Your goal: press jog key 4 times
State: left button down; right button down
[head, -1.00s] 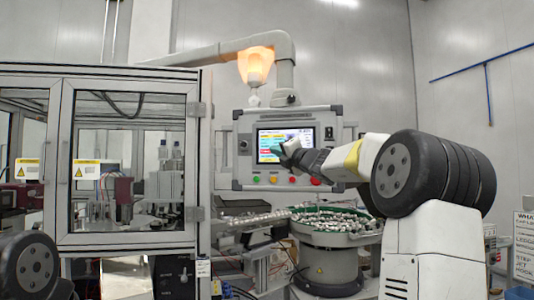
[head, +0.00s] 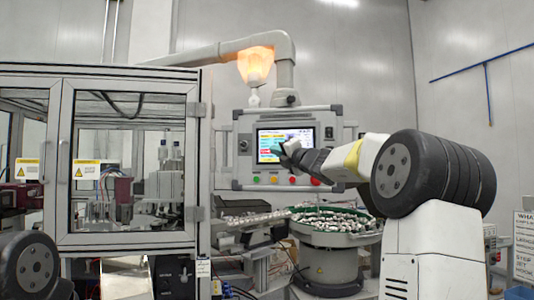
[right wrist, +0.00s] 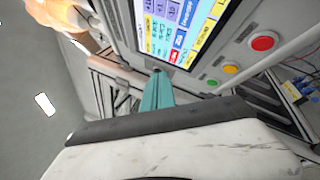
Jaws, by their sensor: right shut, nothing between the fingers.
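The control panel (head: 326,172) has a lit touch screen (head: 297,136) with coloured keys. In the right wrist view the screen (right wrist: 196,22) appears turned on its side, with yellow, blue, red and lilac fields. Their lettering is too small to read, so I cannot tell which one is the jog key. My right gripper (head: 281,149) is shut and empty, with its teal fingertips in front of the screen's lower part. In the right wrist view the fingertips (right wrist: 157,76) are close to the screen's edge; I cannot tell whether they touch. My left gripper is out of view.
Green, yellow and red push buttons (head: 274,180) sit below the screen. A lit orange lamp (head: 256,66) hangs above the panel. A bowl feeder (head: 332,240) full of small parts stands below. A glazed machine cabinet (head: 60,150) stands on the left.

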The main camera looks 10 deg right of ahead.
dwell(0.3)
jog(key=s+n, duration=0.1)
jog(key=n, duration=0.4)
jog(key=s+a+n, duration=0.1)
jog(key=n, duration=0.5)
jog(key=s+n+t, duration=0.1)
jog(key=n, duration=0.5)
jog(key=shift+s+a+f, duration=0.1)
jog(key=shift+s+a, duration=0.1)
jog(key=shift+a, duration=0.15)
jog(key=shift+w, duration=0.1)
jog(key=w+d, duration=0.3)
jog(key=w, duration=0.4)
jog(key=shift+w+d, duration=0.35)
jog(key=shift+w, duration=0.05)
jog(key=shift+w, duration=0.1)
dwell(1.1)
jog(key=shift+w+d, duration=0.2)
jog(key=shift+w, duration=0.05)
